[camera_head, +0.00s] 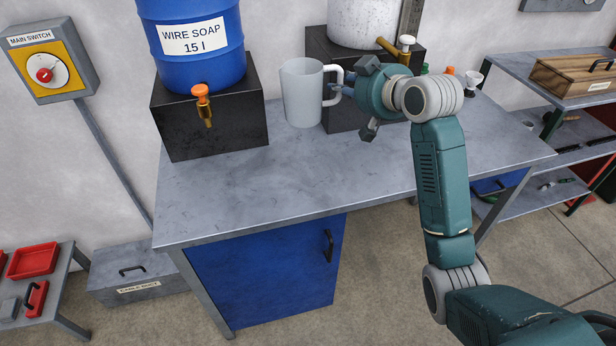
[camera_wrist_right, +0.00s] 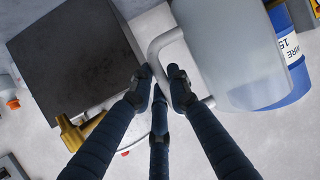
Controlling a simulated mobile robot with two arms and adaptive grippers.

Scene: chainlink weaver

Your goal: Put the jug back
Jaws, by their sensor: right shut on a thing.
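The jug (camera_head: 302,92) is grey-white, with a white handle on its right side. It is upright between the two dark stands at the back of the metal workbench (camera_head: 285,180). I cannot tell whether its base touches the bench top. My right gripper (camera_head: 345,90) is at the handle, to the right of the jug. In the right wrist view, my right gripper's fingers (camera_wrist_right: 162,88) are closed on the handle, and the jug's body (camera_wrist_right: 228,50) fills the upper right. My left gripper is not in view.
A blue barrel (camera_head: 192,60) labelled "WIRE SOAP 15 l" stands on a dark stand (camera_head: 212,125) to the left. A white container (camera_head: 363,22) with a brass tap (camera_head: 388,46) is behind my right arm. Small coloured things stand further right. The front of the bench is clear.

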